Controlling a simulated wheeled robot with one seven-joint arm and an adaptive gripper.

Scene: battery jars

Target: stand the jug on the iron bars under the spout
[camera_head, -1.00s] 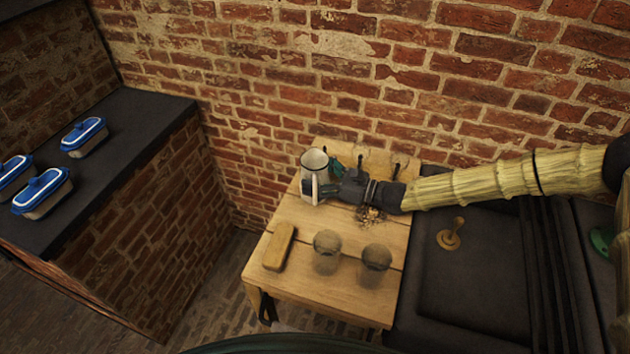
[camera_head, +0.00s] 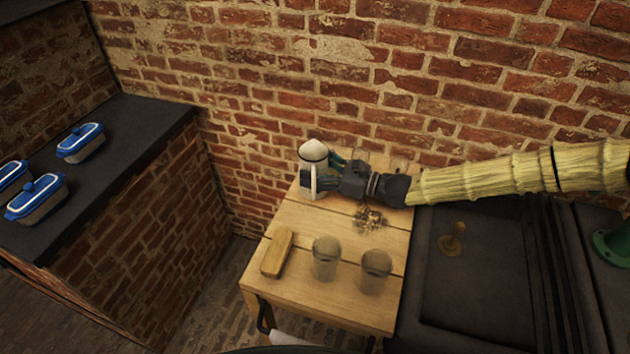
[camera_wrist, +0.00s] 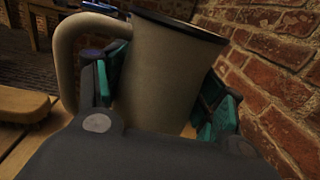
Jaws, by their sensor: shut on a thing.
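The jug (camera_head: 313,151) is cream with a dark rim and a looped handle. It is at the far left corner of the wooden table, seemingly raised a little above the top. My gripper (camera_head: 332,171) is shut around its body from the right. In the wrist view the jug (camera_wrist: 165,75) is nearly upright between the teal fingers of my gripper (camera_wrist: 162,92), its handle at the left; its base is hidden. Dark iron bars (camera_head: 563,285) run in parallel at the right. A green fitting (camera_head: 612,246) stands beyond them; the spout itself cannot be made out.
The wooden table (camera_head: 300,290) holds glass jars (camera_head: 325,258), a yellowish block (camera_head: 277,252) and a heap of small bits (camera_head: 369,218). A brass piece (camera_head: 452,240) sits on the dark surface to the right. A brick wall is close behind. Blue-lidded dishes (camera_head: 80,142) are at the left.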

